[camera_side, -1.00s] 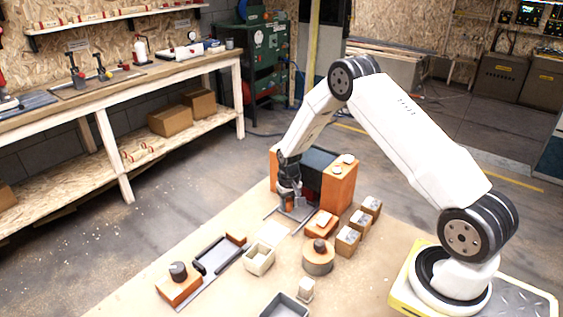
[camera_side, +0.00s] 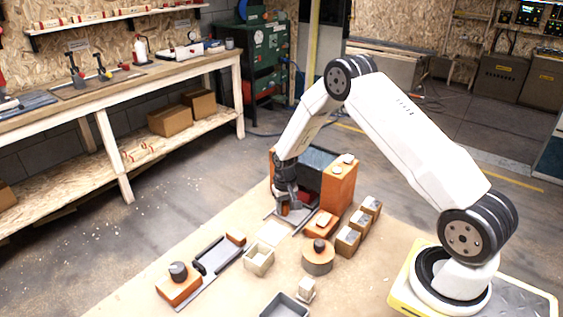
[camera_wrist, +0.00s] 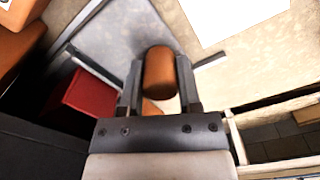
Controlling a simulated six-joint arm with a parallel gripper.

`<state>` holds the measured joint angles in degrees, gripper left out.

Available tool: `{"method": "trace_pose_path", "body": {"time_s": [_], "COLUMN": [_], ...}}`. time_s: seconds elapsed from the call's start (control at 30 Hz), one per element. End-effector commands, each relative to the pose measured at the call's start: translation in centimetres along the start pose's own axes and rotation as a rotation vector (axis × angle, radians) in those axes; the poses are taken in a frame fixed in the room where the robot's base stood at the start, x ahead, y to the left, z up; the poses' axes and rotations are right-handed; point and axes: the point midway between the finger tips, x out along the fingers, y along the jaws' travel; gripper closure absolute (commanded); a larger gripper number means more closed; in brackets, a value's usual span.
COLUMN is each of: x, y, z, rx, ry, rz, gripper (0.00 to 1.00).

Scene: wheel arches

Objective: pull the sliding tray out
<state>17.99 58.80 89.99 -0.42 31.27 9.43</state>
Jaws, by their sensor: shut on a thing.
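The orange housing (camera_side: 338,188) stands at the back of the table with a dark, open front between its side walls. The grey sliding tray, seen low at its mouth, is partly hidden by my gripper (camera_side: 288,208). A red block (camera_wrist: 88,104) shows beside the fingers in the wrist view, and a little red shows by the gripper in the side view. In the wrist view my gripper (camera_wrist: 158,85) is shut on an orange-brown rounded knob (camera_wrist: 158,70). The knob's join to the tray is hidden. Dark rails (camera_wrist: 92,65) flank a grey plate (camera_wrist: 118,30).
A white square (camera_side: 272,233) lies in front of the rails. An orange block (camera_side: 321,223) and wooden blocks (camera_side: 348,241) stand to the right.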

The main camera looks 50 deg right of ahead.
Motion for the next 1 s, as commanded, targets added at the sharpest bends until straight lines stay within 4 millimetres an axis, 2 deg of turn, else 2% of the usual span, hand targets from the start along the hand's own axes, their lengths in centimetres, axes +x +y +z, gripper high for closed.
{"method": "trace_pose_path", "body": {"time_s": [0.2,0.5,0.63,0.93,0.97,1.0], "x": [-0.1,-0.1,-0.1,-0.1,-0.1,-0.1], "y": [-4.2,-9.2,-10.2,-10.5,-10.5,-10.5], "z": [2.0,4.6,5.1,5.3,5.3,5.3], "rx": [-0.007,-0.006,-0.003,-0.001,-0.001,-0.001], "ry": [0.001,0.003,0.004,0.002,0.002,0.002], "rz": [0.001,0.0,0.0,-0.002,-0.002,-0.002], "gripper": [1.0,1.0,1.0,1.0,0.54,0.41]}}
